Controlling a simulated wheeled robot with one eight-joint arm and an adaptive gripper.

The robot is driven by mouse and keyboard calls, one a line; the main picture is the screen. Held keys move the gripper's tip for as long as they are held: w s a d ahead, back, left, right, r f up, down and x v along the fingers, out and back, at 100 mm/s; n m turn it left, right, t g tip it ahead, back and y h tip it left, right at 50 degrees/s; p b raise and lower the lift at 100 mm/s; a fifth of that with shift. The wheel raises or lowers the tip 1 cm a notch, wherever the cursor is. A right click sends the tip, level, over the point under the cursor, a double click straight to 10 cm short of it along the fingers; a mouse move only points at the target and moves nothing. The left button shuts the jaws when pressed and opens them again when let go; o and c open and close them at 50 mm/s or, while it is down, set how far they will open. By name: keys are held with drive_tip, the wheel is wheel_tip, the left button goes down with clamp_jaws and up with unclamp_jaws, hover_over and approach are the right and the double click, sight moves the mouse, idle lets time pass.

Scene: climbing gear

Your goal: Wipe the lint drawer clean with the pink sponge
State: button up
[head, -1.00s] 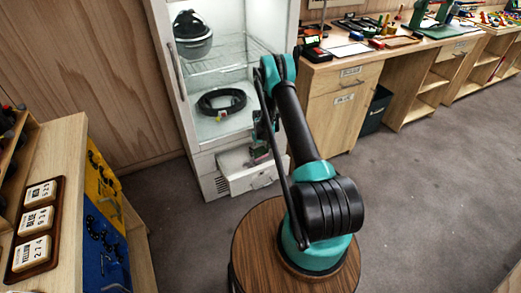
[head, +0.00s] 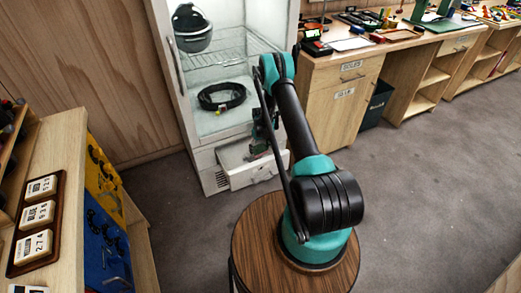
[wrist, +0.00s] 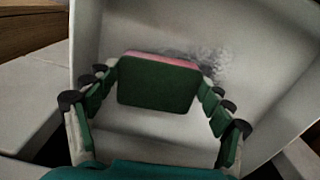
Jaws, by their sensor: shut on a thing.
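The lint drawer (head: 257,172) is a white drawer pulled open at the bottom of the tall white cabinet. Its pale interior fills much of the wrist view (wrist: 255,70). A grey fuzzy patch of lint (wrist: 207,60) lies on the drawer floor, just beyond the sponge and to its right. The sponge (wrist: 156,92) shows a dark green face and a pink far edge. My gripper (wrist: 157,78) is shut on the sponge, with green-padded fingers on its left and right sides. It is inside the drawer; whether the sponge touches the floor I cannot tell. My arm partly covers the drawer in the head view.
The white cabinet (head: 205,158) stands open above the drawer, with a black ring-shaped item (head: 222,97) and a dark helmet-like item (head: 191,28) inside. A wooden workbench (head: 345,68) stands to the right. A wooden unit with number cards (head: 38,214) is at left. Open carpet lies at right.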

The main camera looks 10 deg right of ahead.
sight(257, 156)
drive_tip(key=shift+s+a+f, duration=0.15)
drive_tip(key=shift+s+a, duration=0.4)
drive_tip(key=shift+a, duration=1.15)
drive_tip(key=shift+s+a+f, duration=0.2)
drive_tip(key=shift+s+a, duration=0.4)
drive_tip(key=shift+a, duration=1.1)
drive_tip(key=shift+s+a+f, duration=0.15)
drive_tip(key=shift+s+a, duration=0.4)
drive_tip(key=shift+a, duration=1.15)
drive_tip(key=shift+f, duration=0.1)
